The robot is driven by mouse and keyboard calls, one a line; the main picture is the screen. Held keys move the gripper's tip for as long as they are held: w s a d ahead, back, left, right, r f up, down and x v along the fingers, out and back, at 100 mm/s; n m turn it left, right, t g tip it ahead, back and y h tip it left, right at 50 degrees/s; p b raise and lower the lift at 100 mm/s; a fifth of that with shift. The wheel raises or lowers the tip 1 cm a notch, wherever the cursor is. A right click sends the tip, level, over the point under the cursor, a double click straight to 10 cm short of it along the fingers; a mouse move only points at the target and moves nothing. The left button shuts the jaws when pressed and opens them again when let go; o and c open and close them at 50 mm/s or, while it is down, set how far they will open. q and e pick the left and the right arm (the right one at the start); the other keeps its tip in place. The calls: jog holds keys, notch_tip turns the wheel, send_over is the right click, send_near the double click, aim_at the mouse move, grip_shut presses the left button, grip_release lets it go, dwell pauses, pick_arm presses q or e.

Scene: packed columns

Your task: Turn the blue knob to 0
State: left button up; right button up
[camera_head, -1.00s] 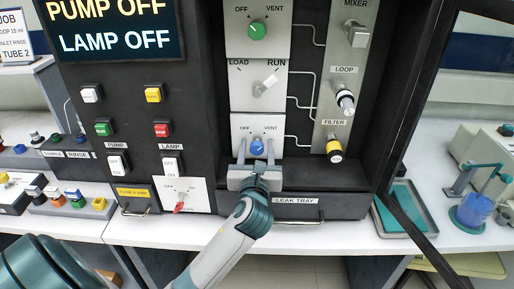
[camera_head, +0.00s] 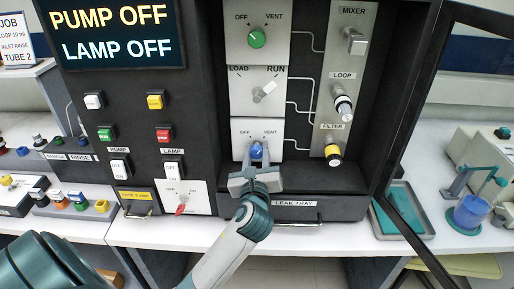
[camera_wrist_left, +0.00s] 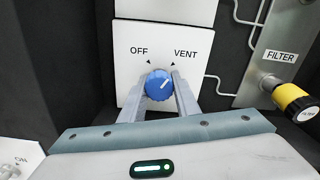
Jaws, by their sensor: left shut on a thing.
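The blue knob (camera_head: 256,151) sits on a white plate (camera_wrist_left: 126,82) marked OFF on the left and VENT on the right. In the left wrist view the blue knob (camera_wrist_left: 158,85) shows a white pointer line slanting up and right, toward the VENT side. My left gripper (camera_head: 256,158) has a finger on each side of the knob and is shut on it. Its two fingers also show in the left wrist view (camera_wrist_left: 160,92), reaching up from below. My right gripper is not in view.
Above are a grey LOAD/RUN knob (camera_head: 264,92) and a green OFF/VENT knob (camera_head: 257,38). The yellow FILTER knob (camera_head: 333,154) is to the right. The leak tray drawer (camera_head: 345,207) lies below. A display (camera_head: 116,35) reads PUMP OFF, LAMP OFF.

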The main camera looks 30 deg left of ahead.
pick_arm(q)
jog(key=n+p, duration=0.2)
jog(key=n, duration=0.3)
jog(key=shift+r+p, duration=0.1)
jog(key=shift+p, duration=0.2)
jog(key=shift+d+n, duration=0.1)
jog(key=shift+n, duration=1)
jog(key=n+p, duration=0.1)
jog(key=n, duration=0.1)
jog(key=shift+n, duration=0.4)
jog(key=n, duration=0.5)
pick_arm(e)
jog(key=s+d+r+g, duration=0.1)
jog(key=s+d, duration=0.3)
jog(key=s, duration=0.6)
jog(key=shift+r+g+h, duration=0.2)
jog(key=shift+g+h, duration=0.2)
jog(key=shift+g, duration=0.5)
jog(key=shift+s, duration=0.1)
pick_arm(q)
jog(key=o, duration=1)
jog(key=shift+r, duration=0.1)
jog(key=shift+o, duration=0.2)
